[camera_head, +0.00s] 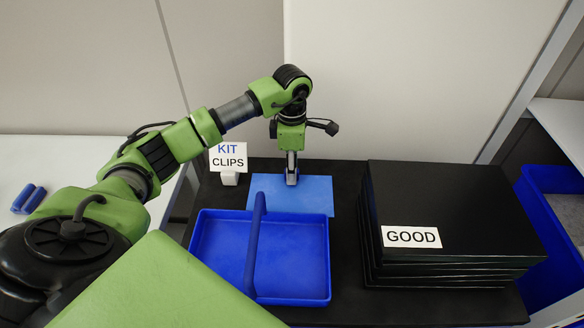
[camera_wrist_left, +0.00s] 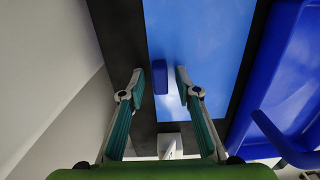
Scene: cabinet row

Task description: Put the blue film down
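The light blue film (camera_head: 315,192) lies flat on the black worktop, behind the blue tray. It also fills the upper middle of the left wrist view (camera_wrist_left: 205,40). A small dark blue block (camera_wrist_left: 160,77) sits at the film's edge. My left gripper (camera_head: 291,180) points down over the film's far edge. In the left wrist view its two fingers (camera_wrist_left: 159,76) are spread either side of the block, with a gap on each side. It holds nothing. The block is hidden by the gripper in the head view. My right gripper is in neither view.
A blue tray (camera_head: 203,250) with a raised handle stands in front of the film. A stack of black panels marked GOOD (camera_head: 450,200) stands right. A KIT CLIPS sign (camera_head: 228,158) stands left of the film. Two blue clips (camera_head: 30,198) lie on the white left table. A blue bin (camera_head: 545,245) is far right.

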